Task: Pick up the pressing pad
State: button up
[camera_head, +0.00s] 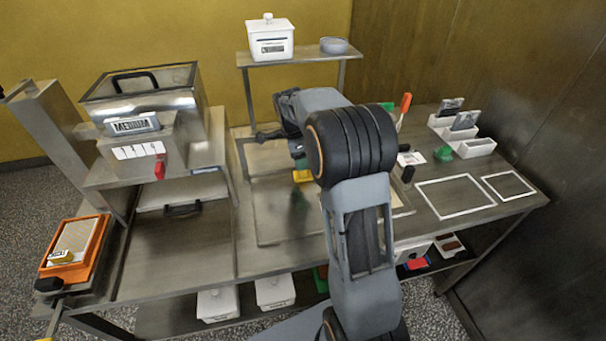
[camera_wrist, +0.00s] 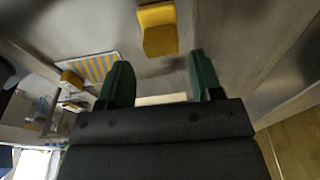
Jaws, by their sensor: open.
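A yellow block (camera_wrist: 158,30), which I take to be the pressing pad, lies on the metal worktop in the wrist view, just beyond my fingertips. In the head view a small part of it (camera_head: 302,176) shows beside my arm; the rest is hidden. My gripper (camera_wrist: 160,72) is open, its two green fingers apart with nothing held between them. The block is ahead of the gap and apart from both fingers. In the head view my gripper (camera_head: 298,160) is over the middle of the bench, largely hidden behind my wrist.
An orange-framed tray (camera_head: 102,240) stands at the left. A lidded metal tank (camera_head: 160,100) is behind it. A raised shelf (camera_head: 300,59) holds a white box (camera_head: 269,42) and a grey bowl (camera_head: 334,45). White holders (camera_head: 478,147) stand at the right, near white outlined areas (camera_head: 455,196) on open worktop.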

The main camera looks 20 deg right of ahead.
aim_at(303, 172)
jog(key=shift+d+f+p, duration=0.2)
jog(key=shift+f, duration=1.4)
jog(key=shift+d+f+p, duration=0.15)
jog(key=shift+d+f, duration=0.05)
jog(key=shift+f, duration=1.35)
jog(key=c, duration=0.7)
